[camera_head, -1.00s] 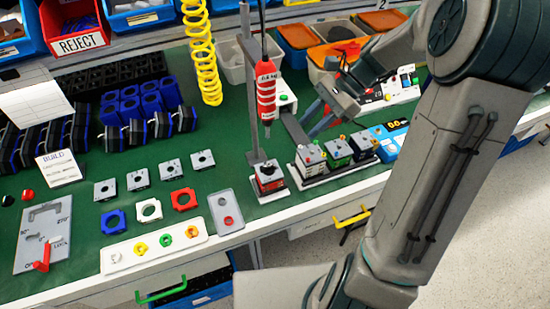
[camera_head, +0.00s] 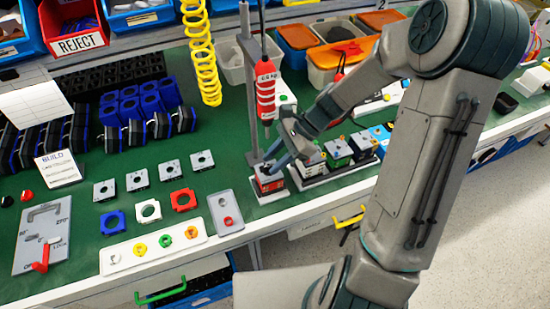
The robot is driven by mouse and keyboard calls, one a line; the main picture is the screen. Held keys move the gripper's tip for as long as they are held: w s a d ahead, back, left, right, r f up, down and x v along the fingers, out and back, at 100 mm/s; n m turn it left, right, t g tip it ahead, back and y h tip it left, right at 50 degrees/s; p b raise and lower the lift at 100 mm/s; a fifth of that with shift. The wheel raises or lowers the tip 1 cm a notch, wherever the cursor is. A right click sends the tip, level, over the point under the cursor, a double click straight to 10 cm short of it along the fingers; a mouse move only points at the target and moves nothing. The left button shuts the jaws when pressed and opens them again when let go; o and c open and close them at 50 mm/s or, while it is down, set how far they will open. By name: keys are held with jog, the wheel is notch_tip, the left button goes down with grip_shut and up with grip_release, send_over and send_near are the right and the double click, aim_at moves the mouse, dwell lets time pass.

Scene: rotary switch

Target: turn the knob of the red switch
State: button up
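A small switch (camera_head: 268,184) with a red and dark body stands on a white base below the hanging red screwdriver. Its top and knob are largely hidden behind my fingers. My gripper (camera_head: 268,166) points down and left, with its fingertips at the top of this switch. I cannot tell whether the fingers touch the knob or how far apart they are. A separate red lever (camera_head: 41,260) sits on a grey plate marked with angles and LOCK at the far left, away from my gripper.
The red screwdriver (camera_head: 265,95) hangs from a metal stand (camera_head: 246,80) close behind my gripper. Several switches (camera_head: 338,150) stand in a row to the right. A white strip of coloured knobs (camera_head: 152,246) and loose plates lie left on the green mat.

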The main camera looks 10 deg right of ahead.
grip_shut()
jog(key=shift+n+g+p, duration=0.3)
jog(key=n, duration=0.1)
jog(key=n+g+h+p, duration=0.1)
jog(key=n+g+p, duration=0.1)
jog(key=shift+w+a+r+n, duration=0.1)
jog(key=shift+w+a+n, duration=0.15)
jog(key=shift+w+n, duration=0.1)
jog(key=shift+w+a+n+g+h+p, duration=0.1)
jog(key=shift+n+g+h+p, duration=0.3)
jog(key=shift+n+g+h, duration=0.55)
jog(key=shift+w+a+n+g+h+p, duration=0.1)
jog(key=shift+n+g+h+p, duration=0.45)
jog(key=shift+n, duration=0.75)
grip_release()
